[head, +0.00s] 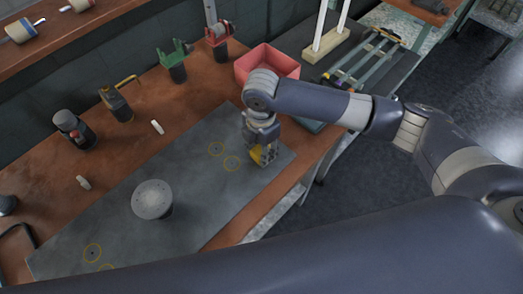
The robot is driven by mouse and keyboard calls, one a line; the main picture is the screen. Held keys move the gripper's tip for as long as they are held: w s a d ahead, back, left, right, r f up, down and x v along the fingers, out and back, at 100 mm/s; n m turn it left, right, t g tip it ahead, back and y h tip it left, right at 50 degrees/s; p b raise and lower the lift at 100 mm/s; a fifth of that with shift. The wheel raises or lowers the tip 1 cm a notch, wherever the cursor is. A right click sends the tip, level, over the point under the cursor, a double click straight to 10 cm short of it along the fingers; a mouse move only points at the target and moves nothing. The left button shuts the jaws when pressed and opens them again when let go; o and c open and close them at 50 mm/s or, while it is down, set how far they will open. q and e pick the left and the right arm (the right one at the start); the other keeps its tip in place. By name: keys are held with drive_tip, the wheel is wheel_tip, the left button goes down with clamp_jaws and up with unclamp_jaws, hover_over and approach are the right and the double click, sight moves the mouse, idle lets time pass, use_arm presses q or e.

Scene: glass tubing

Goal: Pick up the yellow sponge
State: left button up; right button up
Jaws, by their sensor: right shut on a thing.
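The yellow sponge (256,155) is at the right end of the grey mat (195,175), mostly covered by my right gripper (264,156). My right gripper points down and is shut on the sponge. Only a yellow part shows around the fingers. I cannot tell whether the sponge touches the mat or is slightly above it. My left gripper is not in view.
A grey round cylinder (152,199) stands on the mat. A red bin (266,62) stands behind my right gripper. A dark jar (70,128) and a torch-like bottle (117,103) stand at the left back. Two small white pieces lie on the brown bench.

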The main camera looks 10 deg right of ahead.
wheel_tip(320, 180, up, 3)
drive_tip(key=shift+w+f+b, duration=0.1)
drive_tip(key=shift+f+b, duration=0.05)
drive_tip(key=shift+b, duration=0.35)
drive_tip(key=s+d+r+b, duration=0.1)
drive_tip(key=s+d, duration=0.5)
drive_tip(key=s, duration=0.9)
drive_tip(key=shift+d+r+b, duration=0.2)
drive_tip(key=shift+b, duration=0.6)
drive_tip(key=shift+o, duration=0.3)
